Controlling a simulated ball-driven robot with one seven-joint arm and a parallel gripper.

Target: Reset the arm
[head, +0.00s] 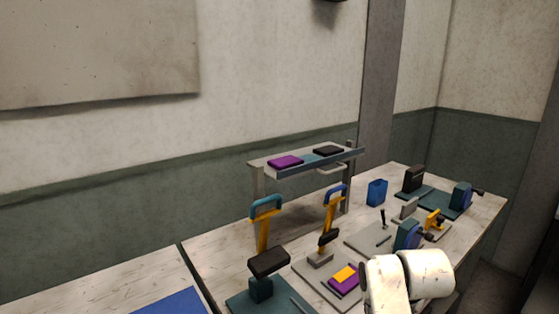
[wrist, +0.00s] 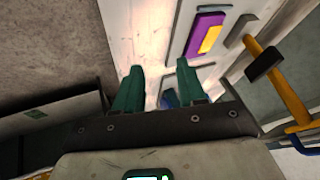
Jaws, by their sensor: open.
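My gripper (wrist: 160,75) shows in the wrist view with two green fingers apart and nothing between them. Below it in that view lies the worktable (wrist: 130,30). Part of my white arm covers the lower right of the table in the head view, and my gripper cannot be made out there. A purple and yellow block (head: 344,280) lies on a grey base plate (head: 311,268) on the table. The same block shows in the wrist view (wrist: 207,36), up and to the right of my fingertips, apart from them.
Two presses with yellow levers, one with a teal handle (head: 266,206) and one with a blue handle (head: 337,191), stand on the table. Behind them is a raised shelf with a purple block (head: 285,161) and a dark block (head: 328,150). A blue bin (head: 377,192) stands farther back.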

